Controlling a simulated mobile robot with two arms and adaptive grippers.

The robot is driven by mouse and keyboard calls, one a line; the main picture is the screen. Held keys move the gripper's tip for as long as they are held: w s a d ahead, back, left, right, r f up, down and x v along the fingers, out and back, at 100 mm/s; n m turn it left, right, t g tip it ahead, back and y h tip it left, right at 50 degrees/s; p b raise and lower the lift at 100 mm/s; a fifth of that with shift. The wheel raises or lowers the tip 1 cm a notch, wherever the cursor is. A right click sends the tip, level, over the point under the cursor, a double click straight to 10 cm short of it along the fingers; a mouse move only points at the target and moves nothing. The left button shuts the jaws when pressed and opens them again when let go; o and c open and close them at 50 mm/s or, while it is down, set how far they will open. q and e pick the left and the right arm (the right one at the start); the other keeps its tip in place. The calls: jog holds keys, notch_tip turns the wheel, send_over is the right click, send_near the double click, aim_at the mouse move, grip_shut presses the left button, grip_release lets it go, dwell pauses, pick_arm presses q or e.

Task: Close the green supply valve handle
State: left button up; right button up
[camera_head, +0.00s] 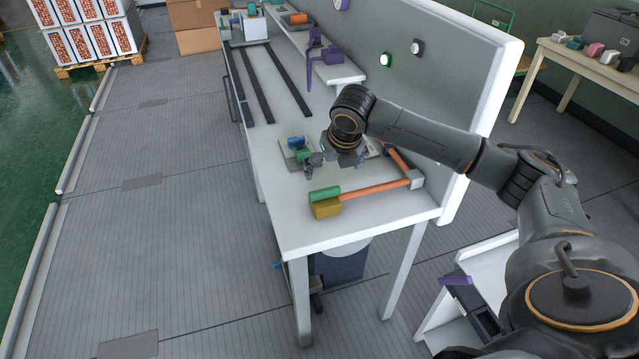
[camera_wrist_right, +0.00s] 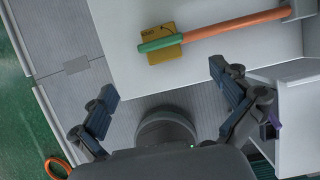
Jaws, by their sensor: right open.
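That view does not show the green part by the blue cylinder. My left gripper is not in view.
A white panel (camera_head: 440,75) rises along the right side. A purple bracket (camera_head: 325,52) stands farther back.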

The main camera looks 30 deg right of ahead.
aim_at(325, 191)
jog(key=x, duration=1.1)
jog(key=shift+w+p, duration=0.1)
jog(key=shift+p, duration=0.25)
jog(key=shift+w+f, duration=0.2)
jog(key=shift+f, duration=0.3)
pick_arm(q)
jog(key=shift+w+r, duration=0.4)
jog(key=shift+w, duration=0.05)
pick_arm(e)
jog(key=shift+d, duration=0.1)
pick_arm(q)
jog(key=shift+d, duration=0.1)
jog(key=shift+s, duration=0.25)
pick_arm(e)
jog(key=c, duration=1)
